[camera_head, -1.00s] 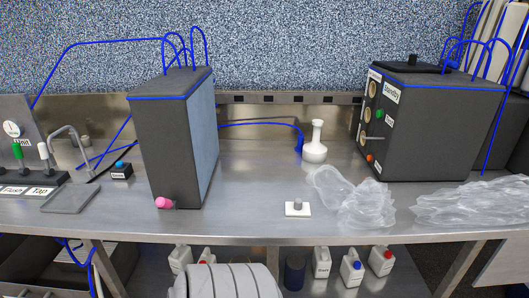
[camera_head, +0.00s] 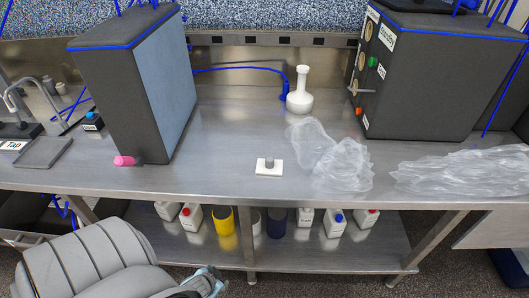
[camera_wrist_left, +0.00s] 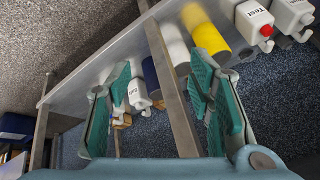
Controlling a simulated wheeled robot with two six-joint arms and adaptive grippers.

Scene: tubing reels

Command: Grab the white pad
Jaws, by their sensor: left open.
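The white pad (camera_head: 269,168) is a small white square with a grey knob on top. It lies flat on the steel bench (camera_head: 225,125), near the front edge, left of a crumpled clear plastic sheet. My left gripper (camera_head: 207,280) shows at the bottom of the head view, below and in front of the bench, well apart from the pad. In the left wrist view its two green-padded fingers (camera_wrist_left: 155,108) are spread with nothing between them. The pad is not in the wrist view. My right gripper is not in view.
Clear plastic (camera_head: 343,165) lies right of the pad. A dark box (camera_head: 130,95) with a pink knob stands left, and a white flask (camera_head: 299,92) stands behind. Bottles (camera_head: 335,222) and a yellow cylinder (camera_head: 224,228) sit on the lower shelf. Bench space around the pad's left is clear.

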